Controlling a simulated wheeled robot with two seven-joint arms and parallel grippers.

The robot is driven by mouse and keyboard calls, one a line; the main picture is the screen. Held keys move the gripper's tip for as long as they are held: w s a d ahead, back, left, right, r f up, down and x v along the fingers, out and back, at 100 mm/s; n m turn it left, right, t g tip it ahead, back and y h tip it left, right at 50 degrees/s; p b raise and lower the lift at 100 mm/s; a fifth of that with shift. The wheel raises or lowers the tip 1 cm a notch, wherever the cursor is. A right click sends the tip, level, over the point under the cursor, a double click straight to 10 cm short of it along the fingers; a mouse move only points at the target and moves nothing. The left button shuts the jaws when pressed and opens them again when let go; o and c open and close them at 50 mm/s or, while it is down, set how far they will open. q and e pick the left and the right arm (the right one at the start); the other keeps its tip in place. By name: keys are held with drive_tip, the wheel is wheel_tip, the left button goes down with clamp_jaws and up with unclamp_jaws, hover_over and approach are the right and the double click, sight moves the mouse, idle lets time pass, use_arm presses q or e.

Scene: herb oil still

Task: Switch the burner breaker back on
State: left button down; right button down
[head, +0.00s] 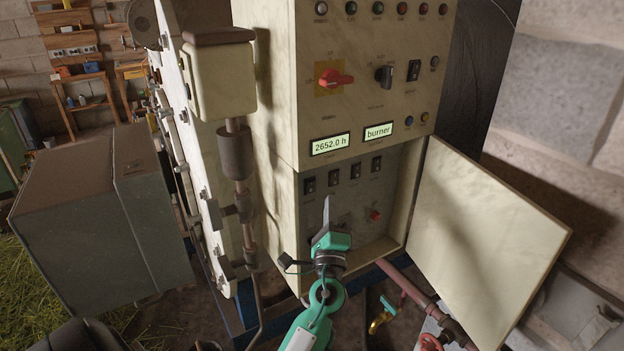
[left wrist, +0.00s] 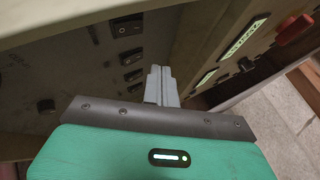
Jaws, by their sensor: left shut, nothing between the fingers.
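The control cabinet's lower compartment (head: 392,222) is open. Inside, a row of several small black breaker switches (head: 333,177) runs across the top of the grey panel. They also show in the left wrist view as dark rockers (left wrist: 131,57). Their labels are too small to read, so I cannot tell which is the burner's or how each is set. My left gripper (head: 327,206) is shut and empty, its grey fingers pointing up in front of the panel below the breakers. In the left wrist view the fingertips (left wrist: 161,73) appear beside the switch row; contact is unclear.
The cabinet door (head: 488,235) is swung open to the right. A display (head: 378,131) reads "burner", beside another (head: 330,144) reading "2652.0 h". A red rotary switch (head: 335,78) sits above. A red button (head: 375,215) is low on the panel. Pipes (head: 240,190) stand left.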

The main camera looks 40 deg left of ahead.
sight(311, 187)
use_arm(q)
drive_tip(key=shift+w+a+r, duration=0.1)
drive_tip(key=shift+w+a, duration=0.2)
drive_tip(key=shift+a, duration=0.45)
drive_tip(key=shift+w+a+r, duration=0.1)
drive_tip(key=shift+w+a, duration=0.25)
drive_tip(key=shift+a, duration=0.35)
drive_tip(key=shift+w+a+r, duration=0.1)
drive_tip(key=shift+w+a, duration=0.2)
drive_tip(key=shift+a, duration=0.45)
drive_tip(key=shift+a, duration=0.1)
drive_tip(key=shift+w+a, duration=0.15)
drive_tip(key=shift+a, duration=0.05)
idle(0.3)
drive_tip(key=shift+w+a+r, duration=0.2)
drive_tip(key=shift+a+r, duration=0.1)
drive_tip(key=shift+a, duration=0.15)
idle(1.3)
drive_tip(key=shift+s+d+f+b, duration=0.2)
drive_tip(key=shift+f+b, duration=0.15)
drive_tip(key=shift+f, duration=0.15)
drive_tip(key=shift+s+d, duration=0.1)
drive_tip(key=shift+s, duration=0.05)
